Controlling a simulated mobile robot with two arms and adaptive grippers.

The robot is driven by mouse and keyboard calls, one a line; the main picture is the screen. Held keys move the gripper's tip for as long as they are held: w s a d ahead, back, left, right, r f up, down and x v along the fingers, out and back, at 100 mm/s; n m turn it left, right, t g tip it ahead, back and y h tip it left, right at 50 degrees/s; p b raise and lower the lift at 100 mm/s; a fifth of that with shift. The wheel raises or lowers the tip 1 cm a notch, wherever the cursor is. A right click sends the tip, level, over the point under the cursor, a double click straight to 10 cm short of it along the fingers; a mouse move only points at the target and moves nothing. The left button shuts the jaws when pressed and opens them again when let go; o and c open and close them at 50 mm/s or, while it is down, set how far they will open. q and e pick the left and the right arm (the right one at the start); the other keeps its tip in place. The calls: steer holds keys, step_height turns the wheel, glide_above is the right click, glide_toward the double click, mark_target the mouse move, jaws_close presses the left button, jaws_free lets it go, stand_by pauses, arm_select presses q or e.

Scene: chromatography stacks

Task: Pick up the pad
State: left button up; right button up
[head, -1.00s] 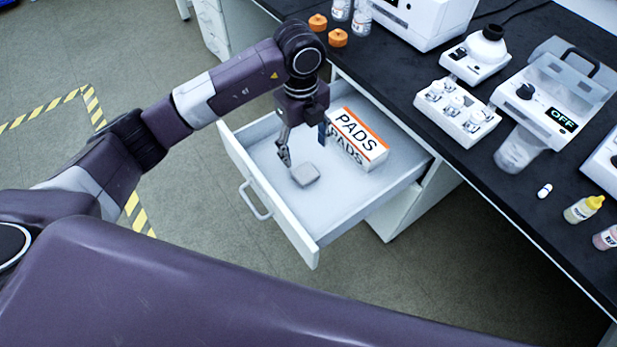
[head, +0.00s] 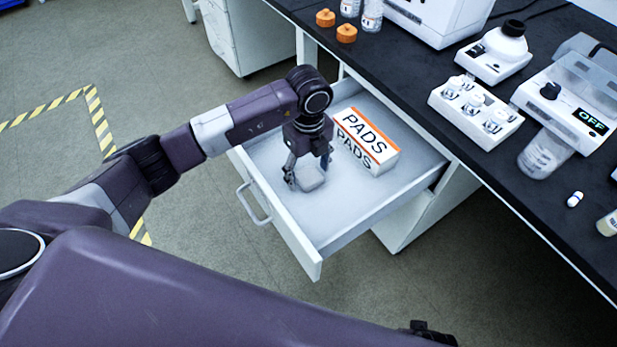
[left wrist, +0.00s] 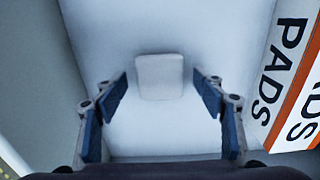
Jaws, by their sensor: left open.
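A small grey square pad (head: 312,178) lies flat on the floor of the open white drawer (head: 330,220). It also shows in the left wrist view (left wrist: 160,77). My left gripper (head: 308,172) points down into the drawer at the pad, open and empty. In the left wrist view, the blue-padded fingers of the left gripper (left wrist: 163,95) stand wide apart, one to each side of the pad, with gaps on both sides. In the head view one finger partly covers the pad's left side.
A white and orange PADS box (head: 365,140) stands in the drawer just right of the left gripper. The drawer's front wall (head: 275,215) is close on the near side. The black bench (head: 440,75) above holds vials, caps and instruments.

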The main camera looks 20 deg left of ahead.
arm_select(q)
steer(key=shift+f, duration=0.15)
steer(key=c, duration=0.9)
steer(key=shift+c, duration=0.2)
